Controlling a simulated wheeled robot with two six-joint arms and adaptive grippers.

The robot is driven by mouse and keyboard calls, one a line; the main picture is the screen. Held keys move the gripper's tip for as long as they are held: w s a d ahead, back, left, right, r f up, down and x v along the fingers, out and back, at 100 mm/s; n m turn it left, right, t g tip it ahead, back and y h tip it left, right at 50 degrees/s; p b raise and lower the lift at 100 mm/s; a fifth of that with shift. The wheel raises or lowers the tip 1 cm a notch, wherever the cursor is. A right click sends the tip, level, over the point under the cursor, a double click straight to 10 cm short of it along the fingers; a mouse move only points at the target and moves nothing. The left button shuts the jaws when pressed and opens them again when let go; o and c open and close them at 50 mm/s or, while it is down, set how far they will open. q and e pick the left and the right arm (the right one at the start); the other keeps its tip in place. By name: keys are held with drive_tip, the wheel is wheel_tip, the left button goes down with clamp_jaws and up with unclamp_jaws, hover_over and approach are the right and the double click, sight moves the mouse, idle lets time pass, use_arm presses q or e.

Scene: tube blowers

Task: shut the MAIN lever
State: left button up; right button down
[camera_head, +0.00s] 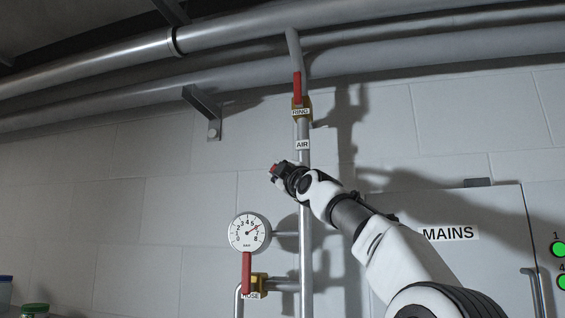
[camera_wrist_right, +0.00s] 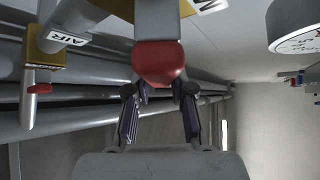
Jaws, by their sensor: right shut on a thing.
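My right gripper (camera_head: 278,171) is at the air pipe, between the AIR label and the gauge. A small red part of a lever (camera_head: 274,168) shows at its tip. In the right wrist view, the rounded end of a red lever (camera_wrist_right: 158,62) lies between the two fingers of my right gripper (camera_wrist_right: 160,115), which are shut on it. It appears to be the MAIN lever. Its valve body is hidden by my arm in the head view, and only the edge of a lettered tag shows beside it in the wrist view. My left gripper is in neither view.
The RING lever (camera_head: 297,88) is above on the vertical pipe (camera_head: 306,262). The HOSE lever (camera_head: 247,272) hangs below the round gauge (camera_head: 250,232). A MAINS panel (camera_head: 490,215) is on the right wall. Large pipes (camera_head: 110,66) run overhead.

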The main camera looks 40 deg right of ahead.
drive_tip(key=shift+f+n, duration=0.15)
drive_tip(key=shift+n, duration=0.25)
drive_tip(key=shift+w+a+f+n+g+y, duration=0.1)
drive_tip(key=shift+w+n+g+y, duration=0.05)
drive_tip(key=shift+n+g+y, duration=0.3)
drive_tip(key=shift+w+f+n+g+y+p, duration=0.15)
drive_tip(key=shift+f+n+g+y+p, duration=0.35)
drive_tip(key=shift+n+p, duration=0.4)
drive_tip(key=shift+w+a+f+n+g+y+p, duration=0.1)
drive_tip(key=shift+f+n+g+y+p, duration=0.05)
drive_tip(key=shift+f+n+g+p, duration=0.5)
drive_tip(key=shift+w+a+f+n+g+y+p, duration=0.1)
drive_tip(key=shift+f+n+g+p, duration=0.45)
drive_tip(key=shift+n, duration=0.25)
drive_tip(key=shift+r, duration=0.1)
